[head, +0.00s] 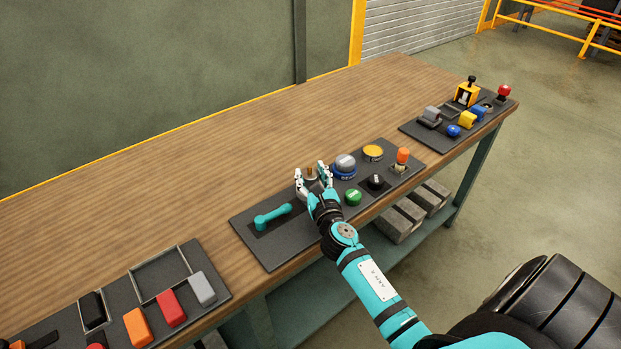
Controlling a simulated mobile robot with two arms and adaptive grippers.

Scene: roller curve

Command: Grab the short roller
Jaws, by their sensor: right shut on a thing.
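My right gripper (313,180) reaches over the middle dark panel (262,248) from the lower right. Its fingers are closed around a small upright piece with a brownish top (310,171), which I take for the short roller. The fingers and palm hide most of it, so I cannot tell whether it touches the panel. My left gripper is not in view.
Close to the gripper are a teal lever (272,216), a grey-and-blue dial (345,164), a green button (353,197), a black knob (376,181) and a yellow button (373,151). Other panels lie left and right. The wooden table (200,165) behind is clear.

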